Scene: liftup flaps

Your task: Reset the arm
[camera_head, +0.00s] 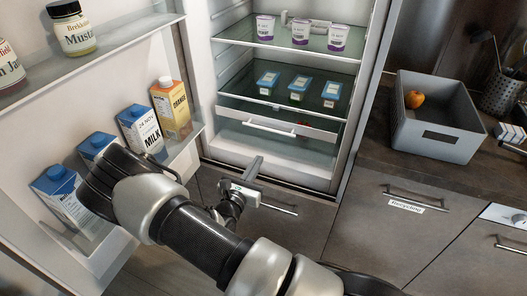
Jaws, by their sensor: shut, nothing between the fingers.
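My gripper (255,164) is in front of the open fridge, near the lower front edge of its compartment. Its narrow fingers are shut with nothing between them, and they point up and away from me. I cannot tell whether it touches anything. My arm comes in from the bottom of the picture, bends at the left in front of the door cartons, and its wrist shows behind the upper links. The arm hides part of the door shelf and the cabinet fronts below the fridge.
The open fridge door's lower shelf (186,146) holds several cartons close to my bent arm. Yogurt cups (300,33) and blue-lidded tubs (301,85) stand on fridge shelves. A grey crate (437,146) with an orange fruit (414,99) sits on the right counter (385,152).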

